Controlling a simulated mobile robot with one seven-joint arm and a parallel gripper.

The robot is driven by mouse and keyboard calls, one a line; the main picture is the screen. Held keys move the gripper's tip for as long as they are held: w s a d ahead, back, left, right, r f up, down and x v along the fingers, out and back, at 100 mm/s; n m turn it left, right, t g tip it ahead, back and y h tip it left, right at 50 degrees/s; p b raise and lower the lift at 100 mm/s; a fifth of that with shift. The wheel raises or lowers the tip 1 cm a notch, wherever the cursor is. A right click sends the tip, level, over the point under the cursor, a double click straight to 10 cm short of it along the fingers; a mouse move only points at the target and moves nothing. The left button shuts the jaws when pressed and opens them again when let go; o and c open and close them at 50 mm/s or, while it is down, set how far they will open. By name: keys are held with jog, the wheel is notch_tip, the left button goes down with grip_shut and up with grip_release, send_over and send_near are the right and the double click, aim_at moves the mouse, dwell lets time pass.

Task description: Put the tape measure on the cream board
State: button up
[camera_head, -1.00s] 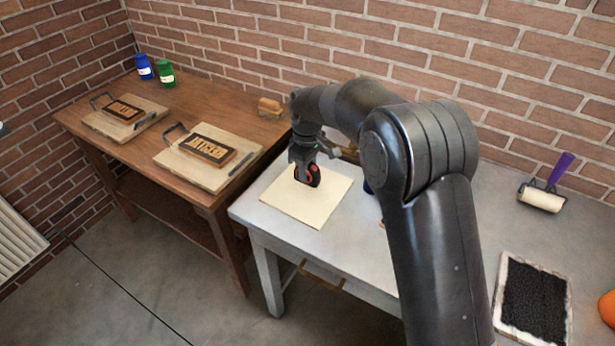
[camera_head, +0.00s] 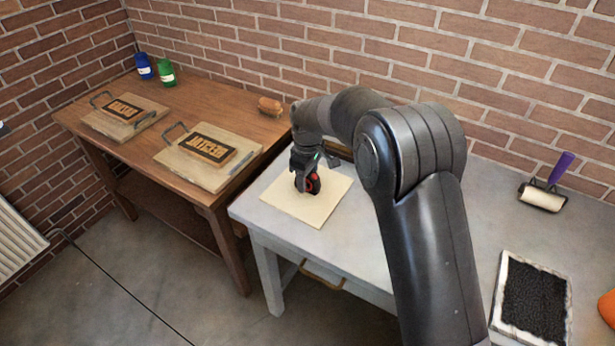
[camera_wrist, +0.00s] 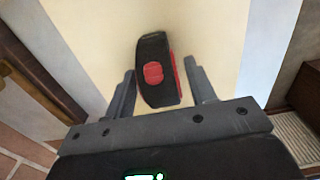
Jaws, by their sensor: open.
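The tape measure (camera_head: 313,184) is black with red parts and is at the cream board on the white table. The cream board (camera_head: 318,210) is a flat, pale square near the table's left end. My gripper (camera_head: 304,184) is over the board at the tape measure. In the wrist view, my gripper (camera_wrist: 160,88) is open, with one finger on each side of the tape measure (camera_wrist: 154,72) and a visible gap at each finger. The cream board (camera_wrist: 213,38) lies behind it there. Whether the tape measure fully rests on the board is hard to tell.
A wooden table (camera_head: 212,100) at left holds two press boards with lettered blocks, a blue jar (camera_head: 144,67), a green jar (camera_head: 166,73) and a brown object (camera_head: 270,106). A roller (camera_head: 543,195) and a black inked tray (camera_head: 533,303) are on the right of the white table.

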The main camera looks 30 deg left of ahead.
notch_tip(320, 180, up, 12)
jog(key=shift+r, duration=0.15)
dwell(0.4)
jog(key=s+d+r+m+t, duration=0.1)
jog(key=d+r+m, duration=0.45)
jog(key=d, duration=0.85)
jog(key=s+d+r+m+t, duration=0.1)
jog(key=d+r+m, duration=0.2)
jog(key=d+r, duration=0.8)
jog(key=s+d+f+m+t, duration=0.1)
jog(key=s+d+f+m, duration=0.2)
jog(key=s+d, duration=0.6)
jog(key=s+d+f+m+t, duration=0.2)
jog(key=s+d+m, duration=0.4)
jog(key=s+d, duration=0.4)
jog(key=d+f, duration=0.1)
jog(key=d, duration=0.4)
jog(key=shift+s+f+t, duration=0.2)
jog(key=shift+s+t, duration=0.05)
jog(key=shift+t, duration=0.05)
